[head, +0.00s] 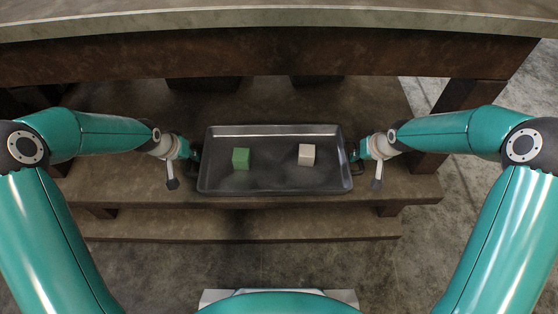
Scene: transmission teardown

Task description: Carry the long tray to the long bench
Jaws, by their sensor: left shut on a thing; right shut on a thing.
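The long tray (275,187) is a dark metal tray with a raised rim, in the middle of the head view. A green cube (241,158) lies in its left half and a pale pinkish cube (306,155) in its right half. My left gripper (193,152) is shut on the tray's left handle. My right gripper (356,154) is shut on the tray's right handle. The fingertips are small and partly hidden by the wrists. The tray looks about level; I cannot tell whether it touches the shelf beneath it.
A large bench (300,22) with a grey top edge and brown frame spans the back. Below it are a wide brown shelf (120,187) and a lower step (240,228) in front. A bench leg (447,110) stands at the right. Concrete floor (400,260) is bare in front.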

